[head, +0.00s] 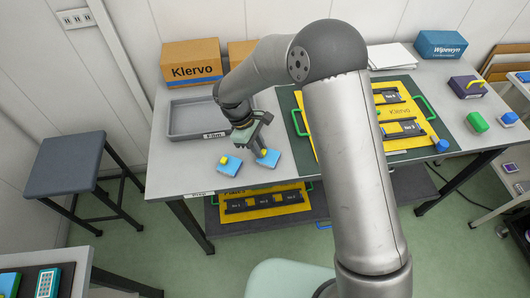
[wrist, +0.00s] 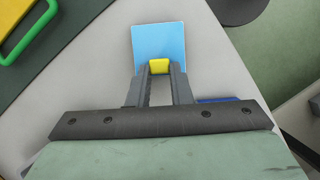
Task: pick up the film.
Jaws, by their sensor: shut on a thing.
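The film appears to be a light-blue square piece with a yellow grip block; it shows in the head view (head: 270,160) near the table's front edge and in the wrist view (wrist: 159,38). My gripper (head: 262,150) is over it, pointing down. In the wrist view my gripper (wrist: 159,72) has its two fingers shut on the yellow block. I cannot tell whether the film touches the table. A second similar blue piece with a yellow block (head: 230,167) lies just to the left, apart from it.
A grey labelled tray (head: 180,130) stands behind and left. A dark mat (head: 290,115) with a yellow, green-handled panel (head: 400,90) lies right. Cardboard boxes (head: 190,62) stand at the back. A stool (head: 65,165) is left.

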